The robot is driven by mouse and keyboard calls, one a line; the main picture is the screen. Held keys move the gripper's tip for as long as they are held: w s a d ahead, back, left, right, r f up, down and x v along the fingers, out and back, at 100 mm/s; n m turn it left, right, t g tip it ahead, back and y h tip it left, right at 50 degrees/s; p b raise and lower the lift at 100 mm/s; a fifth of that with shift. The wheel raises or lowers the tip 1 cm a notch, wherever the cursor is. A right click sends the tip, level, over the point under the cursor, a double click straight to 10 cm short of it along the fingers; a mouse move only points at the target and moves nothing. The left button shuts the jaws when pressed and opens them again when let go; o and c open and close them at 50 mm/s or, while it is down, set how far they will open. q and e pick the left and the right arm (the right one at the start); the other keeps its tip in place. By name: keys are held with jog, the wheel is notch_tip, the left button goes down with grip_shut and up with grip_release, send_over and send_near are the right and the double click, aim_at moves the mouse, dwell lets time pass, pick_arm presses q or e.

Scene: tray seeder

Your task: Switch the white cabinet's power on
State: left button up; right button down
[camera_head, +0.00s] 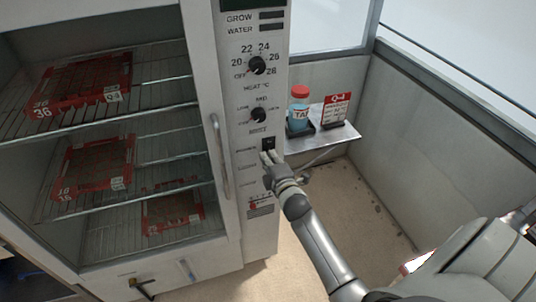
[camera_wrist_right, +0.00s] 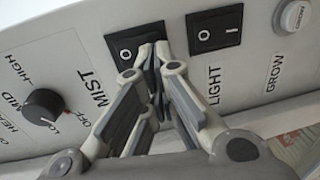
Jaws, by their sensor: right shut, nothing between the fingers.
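The white cabinet (camera_head: 228,70) stands at the left, its control panel facing me. A black rocker switch (camera_head: 268,143) sits on the panel below two knobs; it also shows in the wrist view (camera_wrist_right: 124,42), its "O" mark visible. My right gripper (camera_head: 267,157) is shut and empty, its fingertips at this switch. In the wrist view the fingertips (camera_wrist_right: 152,50) cover its other end; I cannot tell whether they touch or how the rocker is tipped. A second rocker (camera_wrist_right: 203,32), marked "O" and "I", lies beside it. My left gripper is out of view.
The heat knob (camera_head: 257,65) and mist knob (camera_head: 258,115) are above the switch. A round GROW button (camera_wrist_right: 296,15) is at the wrist view's right. A small shelf (camera_head: 335,135) holds a red-capped bottle (camera_head: 299,108). Red trays (camera_head: 98,160) sit on the racks behind the door handle (camera_head: 221,160).

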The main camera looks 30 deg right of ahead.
jog(key=shift+w+d+f, duration=0.1)
jog(key=shift+w, duration=0.45)
jog(key=shift+w, duration=0.15)
jog(key=shift+d+f, duration=0.1)
